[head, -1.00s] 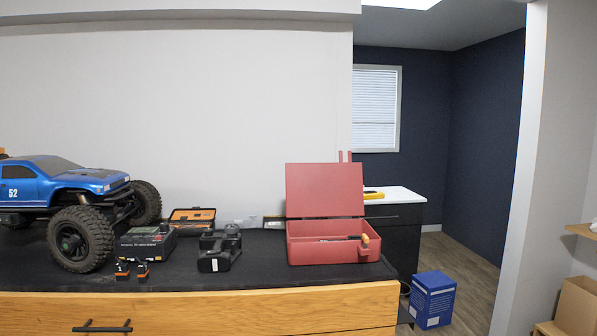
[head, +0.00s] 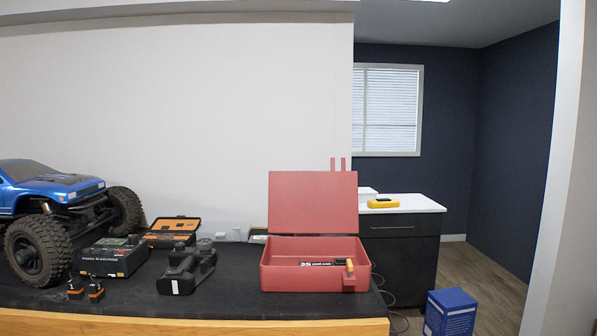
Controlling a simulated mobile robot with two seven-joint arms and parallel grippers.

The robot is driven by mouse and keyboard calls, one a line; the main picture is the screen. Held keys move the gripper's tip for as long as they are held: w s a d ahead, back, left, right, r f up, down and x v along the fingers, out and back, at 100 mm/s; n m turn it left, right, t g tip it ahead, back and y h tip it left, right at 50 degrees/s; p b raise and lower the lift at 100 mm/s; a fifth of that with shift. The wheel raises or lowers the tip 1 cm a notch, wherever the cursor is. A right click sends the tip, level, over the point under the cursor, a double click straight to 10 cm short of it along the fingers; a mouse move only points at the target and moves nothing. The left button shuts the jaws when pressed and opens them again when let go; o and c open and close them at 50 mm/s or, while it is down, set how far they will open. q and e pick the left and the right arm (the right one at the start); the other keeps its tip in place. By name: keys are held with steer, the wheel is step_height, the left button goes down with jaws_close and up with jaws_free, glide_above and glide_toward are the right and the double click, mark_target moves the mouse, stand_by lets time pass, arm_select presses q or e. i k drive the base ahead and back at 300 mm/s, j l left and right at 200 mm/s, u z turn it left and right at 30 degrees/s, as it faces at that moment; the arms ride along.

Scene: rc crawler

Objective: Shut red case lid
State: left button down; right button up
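The red case (head: 315,279) sits near the right end of the black-topped bench. Its lid (head: 313,203) stands open and upright at the back, facing me. Inside the case are a dark item with white lettering (head: 322,264) and an orange-and-black piece (head: 350,268) at the right front. Neither of my grippers shows in the head view.
A blue RC crawler (head: 50,205) stands at the left of the bench. A black charger box (head: 114,259), an open orange-lined case (head: 172,231) and a black device (head: 187,267) lie between. A blue box (head: 450,314) stands on the floor at right.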

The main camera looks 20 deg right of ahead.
mark_target(303, 203)
steer(key=i+l+u, duration=0.1)
steer(key=l, duration=0.6)
steer(key=i+l+u, duration=0.15)
steer(key=l, duration=0.6)
steer(key=i+l+u, duration=0.1)
steer(key=l, duration=0.65)
